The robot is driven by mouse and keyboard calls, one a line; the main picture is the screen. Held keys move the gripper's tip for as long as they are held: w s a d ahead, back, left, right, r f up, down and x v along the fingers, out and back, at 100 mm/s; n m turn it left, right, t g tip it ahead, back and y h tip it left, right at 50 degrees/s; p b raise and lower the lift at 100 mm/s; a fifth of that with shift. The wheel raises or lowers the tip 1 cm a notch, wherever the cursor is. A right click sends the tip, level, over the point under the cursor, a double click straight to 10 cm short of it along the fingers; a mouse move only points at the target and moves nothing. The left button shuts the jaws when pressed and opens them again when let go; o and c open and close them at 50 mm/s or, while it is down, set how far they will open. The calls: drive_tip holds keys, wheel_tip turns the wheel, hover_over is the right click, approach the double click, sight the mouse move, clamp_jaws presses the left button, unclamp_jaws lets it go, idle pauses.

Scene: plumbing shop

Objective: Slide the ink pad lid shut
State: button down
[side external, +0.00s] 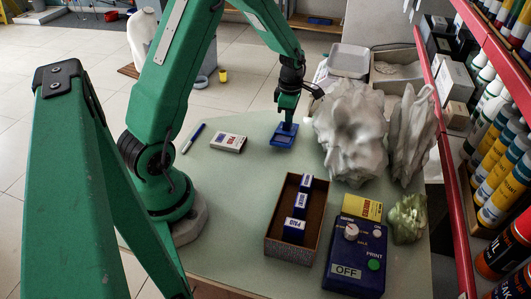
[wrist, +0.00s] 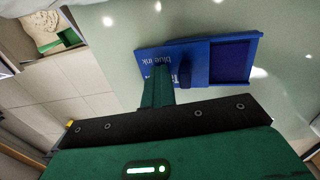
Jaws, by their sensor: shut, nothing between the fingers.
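The blue ink pad (side external: 284,138) lies on the table in the side view, right below my gripper (side external: 287,122). In the wrist view the ink pad (wrist: 232,62) shows a dark inked surface in a blue tray at its right end. Its blue lid (wrist: 172,60), lettered "blue ink", sits to the left, so the pad is partly uncovered. My gripper (wrist: 160,88) is shut and empty, its green finger tip at the lid's near edge, beside a dark raised part. I cannot tell whether the finger touches the lid.
A matchbox-like carton (side external: 228,142) and a blue marker (side external: 193,138) lie left of the pad. Crumpled grey-white masses (side external: 350,125) stand close on its right. A brown box of stamps (side external: 298,225) and a blue device (side external: 357,250) are in front. Table around the pad's front is clear.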

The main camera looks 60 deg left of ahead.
sight(284, 133)
drive_tip(key=shift+s+d+f, duration=0.25)
drive_tip(key=shift+s+d, duration=0.8)
drive_tip(key=shift+s+d+f, duration=0.2)
drive_tip(key=shift+s+d, duration=0.8)
drive_tip(key=shift+s, duration=0.05)
drive_tip(key=shift+w+a, duration=0.15)
idle(0.4)
drive_tip(key=shift+r, duration=0.1)
drive_tip(key=shift+w+a+r, duration=0.1)
drive_tip(key=shift+a+r, duration=0.05)
drive_tip(key=shift+r, duration=3.45)
